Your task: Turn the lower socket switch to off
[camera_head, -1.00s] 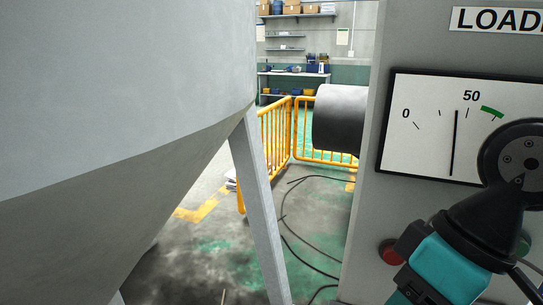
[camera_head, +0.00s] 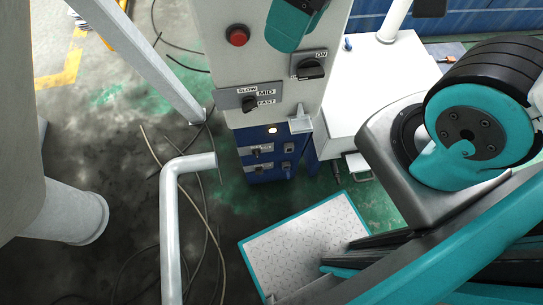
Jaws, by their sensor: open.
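A blue socket box (camera_head: 272,174) sits low under the grey control panel in the head view. Two rows with small dark switches show on it. The upper socket switch (camera_head: 257,152) has a label plate beside it, and the lower socket switch (camera_head: 257,169) is just below it. Both are small, so I cannot read their labels or tell their settings. The sockets (camera_head: 288,148) are to the right of the switches. A teal part of my arm crosses the top of the view, above the box. My gripper's fingers are not in view.
The grey panel (camera_head: 222,60) carries a red button (camera_head: 237,35), an ON knob (camera_head: 311,68) and a SLOW/MID/FAST knob (camera_head: 250,104). A bent grey pipe (camera_head: 171,215) stands left of the box. A white cabinet (camera_head: 375,80) is to the right. Cables lie on the floor.

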